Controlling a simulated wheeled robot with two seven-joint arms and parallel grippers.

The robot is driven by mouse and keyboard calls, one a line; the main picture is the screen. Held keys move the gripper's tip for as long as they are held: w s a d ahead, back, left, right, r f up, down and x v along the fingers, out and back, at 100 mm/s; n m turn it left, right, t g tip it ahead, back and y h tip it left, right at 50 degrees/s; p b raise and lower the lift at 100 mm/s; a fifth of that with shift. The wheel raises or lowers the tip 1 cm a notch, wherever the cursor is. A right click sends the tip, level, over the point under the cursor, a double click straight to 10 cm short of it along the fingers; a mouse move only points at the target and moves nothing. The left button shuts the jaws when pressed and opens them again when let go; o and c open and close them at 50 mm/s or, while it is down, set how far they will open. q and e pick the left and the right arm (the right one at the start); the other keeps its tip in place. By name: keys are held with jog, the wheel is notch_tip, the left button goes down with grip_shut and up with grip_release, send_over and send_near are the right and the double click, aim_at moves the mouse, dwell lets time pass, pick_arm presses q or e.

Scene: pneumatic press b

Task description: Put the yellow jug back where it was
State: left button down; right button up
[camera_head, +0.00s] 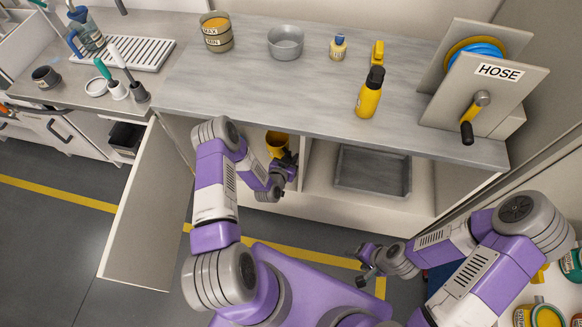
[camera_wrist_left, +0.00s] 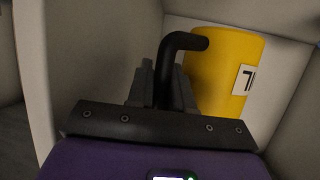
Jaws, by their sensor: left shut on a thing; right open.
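The yellow jug (camera_head: 277,143) is inside the open cabinet under the counter, at the left compartment. In the left wrist view the jug (camera_wrist_left: 227,75) stands upright against pale walls, with a black handle and part of a white label showing. My left gripper (camera_head: 288,170) is shut on the jug's black handle; it also shows in the left wrist view (camera_wrist_left: 163,85). The jug's base is hidden behind my gripper, so I cannot tell if it touches the cabinet floor. My right gripper (camera_head: 366,262) is open and empty, low in front of the cabinet.
The cabinet door (camera_head: 150,215) hangs open at the left of my arm. A grey tray (camera_head: 372,188) lies in the right compartment. On the counter (camera_head: 300,95) are a MAX/MIN pot (camera_head: 216,38), a grey bowl (camera_head: 286,45), a yellow spray bottle (camera_head: 370,98) and a hose reel (camera_head: 475,80).

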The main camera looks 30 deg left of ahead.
pick_arm(q)
notch_tip(320, 180, down, 2)
jog(key=shift+s+a+f+b, duration=0.1)
jog(key=shift+a+f+b, duration=0.1)
jog(key=shift+b, duration=0.15)
notch_tip(320, 180, down, 4)
jog(key=shift+d+f+b, duration=0.1)
jog(key=shift+d+b, duration=0.05)
jog(key=shift+b, duration=1.05)
jog(key=c, duration=1)
grip_release()
